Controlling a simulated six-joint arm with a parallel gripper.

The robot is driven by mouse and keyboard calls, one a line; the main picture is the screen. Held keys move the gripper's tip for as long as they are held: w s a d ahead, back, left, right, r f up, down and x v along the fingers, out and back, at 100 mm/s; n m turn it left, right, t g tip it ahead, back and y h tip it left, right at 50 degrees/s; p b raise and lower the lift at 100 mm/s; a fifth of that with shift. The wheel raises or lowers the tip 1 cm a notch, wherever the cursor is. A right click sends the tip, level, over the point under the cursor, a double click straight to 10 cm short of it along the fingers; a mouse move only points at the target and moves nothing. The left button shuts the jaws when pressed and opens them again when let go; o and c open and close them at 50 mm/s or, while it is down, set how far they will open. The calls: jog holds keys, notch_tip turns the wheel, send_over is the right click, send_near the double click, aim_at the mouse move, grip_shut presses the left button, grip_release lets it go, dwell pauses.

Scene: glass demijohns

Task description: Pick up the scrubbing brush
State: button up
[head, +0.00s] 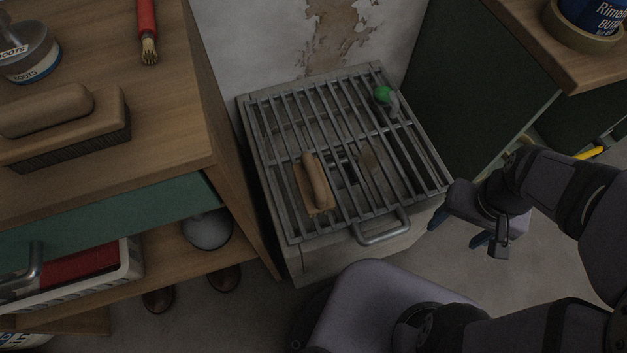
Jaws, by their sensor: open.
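A wooden brush (66,122) with a rounded grip and dark bristles lies bristles down on the wooden cabinet top at the left. A similar wooden block with a rounded grip (316,182) lies on the metal grate (287,224) in the middle; I cannot see whether it has bristles. I cannot tell which of the two is the scrubbing brush. My gripper (458,231) is open and empty, right of the grate's front corner and apart from both.
The grate has a loop handle (382,227) in front and a green-topped object (383,95) near its back right. A red-handled brush (147,32) and a tin (30,60) share the cabinet top (170,110). A counter (535,45) with a tape roll (578,30) stands at the right.

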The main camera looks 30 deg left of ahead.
aim_at(311, 170)
jog(key=w+a+r+n+t+p, duration=0.2)
jog(key=w+a+r+n+p, duration=0.1)
jog(key=w+a+r+p, duration=0.65)
jog(key=s+a+r+n, duration=0.2)
jog(key=s+a+n, duration=0.1)
jog(key=a, duration=0.7)
jog(key=s+a+n, duration=0.1)
jog(key=s+a, duration=0.2)
jog(key=s+a+n+g, duration=0.1)
jog(key=s+a, duration=0.2)
jog(key=s, duration=0.1)
jog(key=s+a+f+g+b, duration=0.1)
jog(key=s+a, duration=0.2)
jog(key=a, duration=0.1)
jog(key=shift+s+a+n, duration=0.1)
jog(key=shift+s+n, duration=0.25)
jog(key=shift+n, duration=0.05)
jog(key=shift+s+d+f+b, duration=0.15)
jog(key=shift+f+b, duration=0.8)
jog(key=shift+f, duration=0.9)
jog(key=shift+w+d+f+b, duration=0.15)
jog(key=shift+f+b, duration=0.75)
jog(key=shift+f, duration=0.9)
jog(key=shift+s, duration=0.1)
jog(key=c, duration=1.1)
jog(key=shift+r, duration=0.2)
